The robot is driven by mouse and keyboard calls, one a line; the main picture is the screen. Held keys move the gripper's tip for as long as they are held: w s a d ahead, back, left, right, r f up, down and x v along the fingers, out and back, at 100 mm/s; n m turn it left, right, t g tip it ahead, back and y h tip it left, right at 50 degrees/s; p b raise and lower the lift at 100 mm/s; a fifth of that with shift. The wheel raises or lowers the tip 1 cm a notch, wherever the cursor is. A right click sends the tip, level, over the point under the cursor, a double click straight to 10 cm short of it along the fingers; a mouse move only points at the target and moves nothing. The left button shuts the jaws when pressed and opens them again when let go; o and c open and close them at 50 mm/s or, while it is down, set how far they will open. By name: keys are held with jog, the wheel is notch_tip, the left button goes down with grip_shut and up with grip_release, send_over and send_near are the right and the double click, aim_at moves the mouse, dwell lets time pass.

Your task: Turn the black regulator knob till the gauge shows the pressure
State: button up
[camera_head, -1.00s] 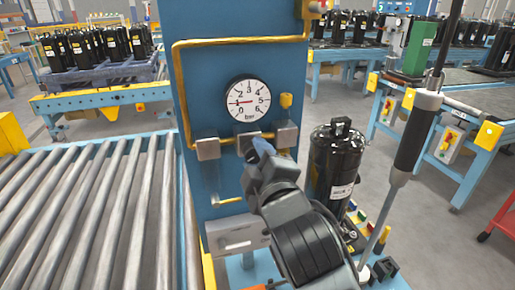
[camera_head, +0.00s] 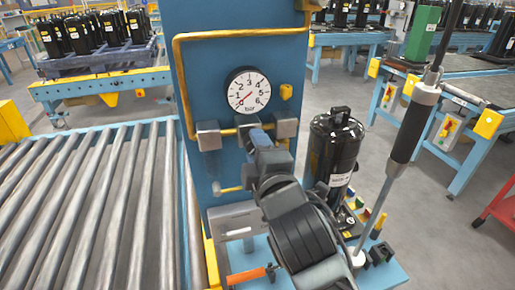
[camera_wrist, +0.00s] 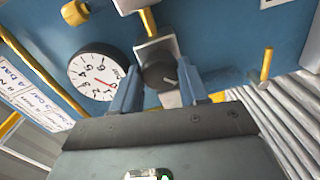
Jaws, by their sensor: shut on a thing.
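The round white pressure gauge (camera_head: 248,91) is on the blue panel (camera_head: 205,70); it also shows turned in the wrist view (camera_wrist: 95,72). Its red needle points down and left, near the low end by the 0. The black regulator knob (camera_wrist: 157,76) is below and to the right of the gauge, on a grey block. My gripper (camera_wrist: 160,82) is shut on the knob, with one blue finger on each side of it. In the head view my gripper (camera_head: 256,138) hides most of the knob.
Yellow pipes (camera_head: 240,36) and grey fittings (camera_head: 208,136) surround the knob. A black compressor (camera_head: 335,150) stands right of my arm. A roller conveyor (camera_head: 90,210) runs on the left. An orange-handled tool (camera_head: 246,276) lies below.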

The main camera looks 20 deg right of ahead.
jog(key=o, duration=1.1)
jog(key=shift+c, duration=0.2)
jog(key=shift+s, duration=0.1)
jog(key=s+b, duration=0.1)
jog(key=s, duration=0.6)
jog(key=shift+s, duration=0.3)
jog(key=s+d+f+m+g, duration=0.15)
jog(key=s+f+m, duration=0.25)
jog(key=s+f, duration=0.45)
jog(key=s+d+m, duration=0.2)
jog(key=s+m, duration=0.2)
jog(key=s, duration=0.5)
jog(key=s+d+f+m+g, duration=0.1)
jog(key=s+d+m, duration=0.2)
jog(key=s, duration=0.6)
jog(key=s+d+m, duration=0.2)
jog(key=s+m, duration=0.3)
jog(key=s, duration=0.4)
jog(key=shift+s+d+f, duration=0.25)
jog(key=shift+s+f, duration=0.15)
